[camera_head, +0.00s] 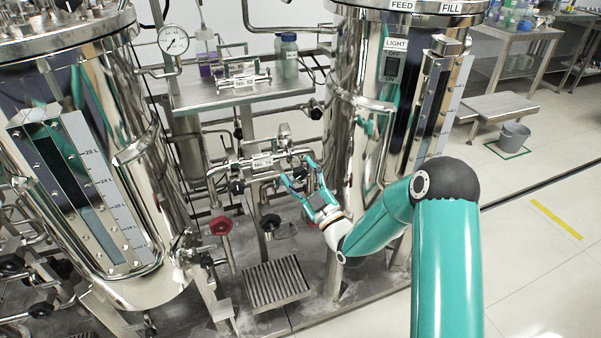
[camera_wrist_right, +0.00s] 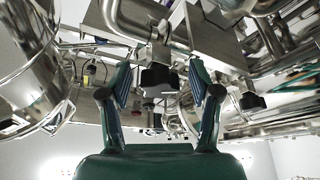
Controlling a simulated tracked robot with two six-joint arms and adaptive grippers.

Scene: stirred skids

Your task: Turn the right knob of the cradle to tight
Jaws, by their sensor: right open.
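The cradle (camera_head: 262,162) is a steel pipe fitting with a white label, between the two steel tanks in the head view. A black knob (camera_head: 237,187) hangs below its left end. My right gripper (camera_head: 297,168) reaches the cradle's right end with its teal fingers spread. In the right wrist view, a dark knob (camera_wrist_right: 159,80) shows between the open fingertips of my right gripper (camera_wrist_right: 158,74), with a visible gap on each side. I cannot tell the knob's turned position. Another dark knob (camera_wrist_right: 252,100) shows to the right there. My left gripper is not in view.
A red valve handle (camera_head: 221,225) and a black one (camera_head: 270,223) stand below the cradle. A steel shelf (camera_head: 225,95) with bottles is above it. The left tank (camera_head: 140,150) and right tank (camera_head: 350,130) flank the gap. A grated step (camera_head: 275,285) lies below.

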